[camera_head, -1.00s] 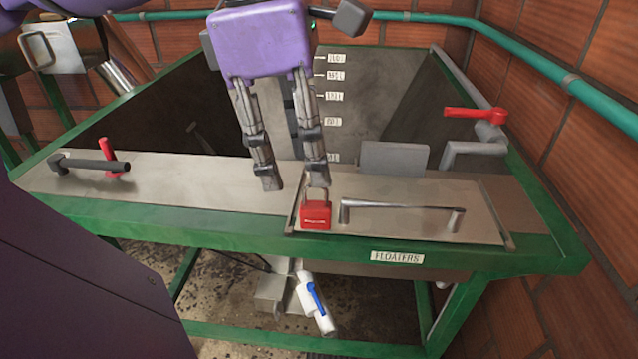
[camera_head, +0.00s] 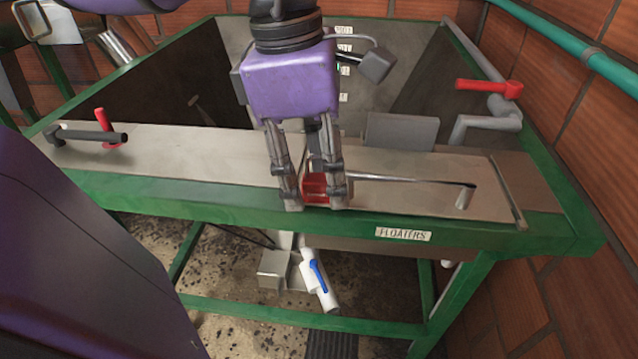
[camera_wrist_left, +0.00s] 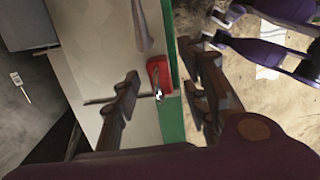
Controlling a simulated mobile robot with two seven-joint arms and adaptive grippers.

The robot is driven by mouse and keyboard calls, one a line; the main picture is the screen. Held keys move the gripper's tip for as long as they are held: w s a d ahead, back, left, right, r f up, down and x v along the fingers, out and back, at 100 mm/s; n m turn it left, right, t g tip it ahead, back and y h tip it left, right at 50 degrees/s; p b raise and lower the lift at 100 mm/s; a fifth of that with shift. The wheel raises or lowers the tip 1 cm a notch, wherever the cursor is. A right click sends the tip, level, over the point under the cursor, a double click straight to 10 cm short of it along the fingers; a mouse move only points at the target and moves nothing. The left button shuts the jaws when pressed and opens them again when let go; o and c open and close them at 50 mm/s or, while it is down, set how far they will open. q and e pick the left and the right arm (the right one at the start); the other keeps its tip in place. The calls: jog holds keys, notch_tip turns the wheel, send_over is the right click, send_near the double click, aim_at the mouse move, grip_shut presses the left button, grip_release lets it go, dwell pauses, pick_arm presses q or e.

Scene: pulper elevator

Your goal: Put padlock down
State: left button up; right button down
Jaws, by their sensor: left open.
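The red padlock (camera_head: 314,188) is at the left end of the metal lid on the front ledge, partly hidden by my gripper. My left gripper (camera_head: 314,203) is open and reaches down over it, with one finger on each side. In the left wrist view the padlock (camera_wrist_left: 158,74) shows beside the green edge, between the spread fingers of my left gripper (camera_wrist_left: 165,72). I cannot tell whether a finger touches it.
A metal bar handle (camera_head: 420,180) runs along the lid just right of the padlock. A grey block (camera_head: 402,131) stands behind it. A red-handled valve (camera_head: 488,86) is at the right, and a dark lever (camera_head: 90,135) lies at the left. The ledge between is clear.

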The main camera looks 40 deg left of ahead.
pick_arm(q)
grip_shut()
